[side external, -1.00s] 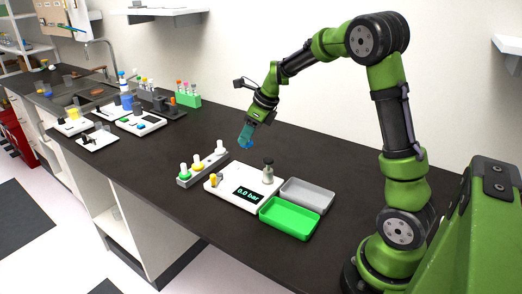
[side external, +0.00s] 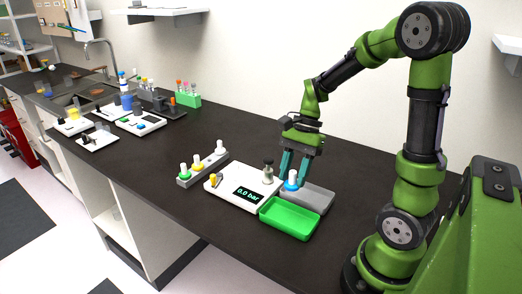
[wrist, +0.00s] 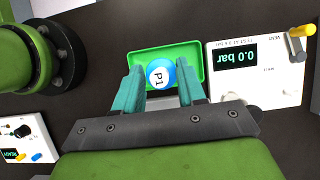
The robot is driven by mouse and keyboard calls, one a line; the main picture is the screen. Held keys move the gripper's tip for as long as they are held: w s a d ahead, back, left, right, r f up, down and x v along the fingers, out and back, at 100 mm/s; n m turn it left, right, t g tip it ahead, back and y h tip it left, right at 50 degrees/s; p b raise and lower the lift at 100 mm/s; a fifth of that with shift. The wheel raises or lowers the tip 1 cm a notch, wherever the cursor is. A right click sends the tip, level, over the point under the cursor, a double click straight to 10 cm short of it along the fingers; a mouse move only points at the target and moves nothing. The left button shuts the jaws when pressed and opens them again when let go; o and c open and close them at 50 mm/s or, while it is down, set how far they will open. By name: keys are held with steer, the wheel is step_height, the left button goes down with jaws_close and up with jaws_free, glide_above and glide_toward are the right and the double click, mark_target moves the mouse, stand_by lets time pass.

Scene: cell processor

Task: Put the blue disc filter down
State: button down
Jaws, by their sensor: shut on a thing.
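The blue disc filter (side external: 292,183) is held between the teal fingers of my gripper (side external: 294,172). In the side view it is over the left part of the grey tray (side external: 318,200). I cannot tell whether it touches the tray. In the wrist view the disc filter (wrist: 161,73) shows a white face marked P1 between the fingertips, with the green tray (wrist: 140,57) behind it. My gripper is shut on the disc.
The green tray (side external: 290,219) lies empty in front of the grey tray. A white pressure unit (side external: 225,190) reading 0.0 bar stands left of both trays, with a grey-topped post (side external: 268,170).

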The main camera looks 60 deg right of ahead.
glide_above(290, 219)
step_height(290, 219, down, 11)
steer(key=shift+a+r, duration=0.1)
steer(key=shift+r, duration=0.1)
steer(key=shift+f, duration=0.15)
steer(key=c, duration=0.7)
jaws_free()
steer(key=shift+o, duration=0.2)
steer(key=v, duration=1.2)
steer(key=a+r+n, duration=0.2)
steer(key=a+r+n+t+h, duration=0.1)
steer(key=a+r+n, duration=0.1)
steer(key=a, duration=0.1)
steer(key=a+r+n+t+h, duration=0.1)
steer(key=a+n, duration=0.1)
steer(key=shift+a+r, duration=0.35)
steer(key=shift+r, duration=0.05)
steer(key=s+a+r+n+t+h, duration=0.1)
steer(key=s+a+r+n+t, duration=0.2)
steer(key=a+r+n+t, duration=0.2)
steer(key=shift+a+n, duration=1.45)
steer(key=shift+n, duration=0.05)
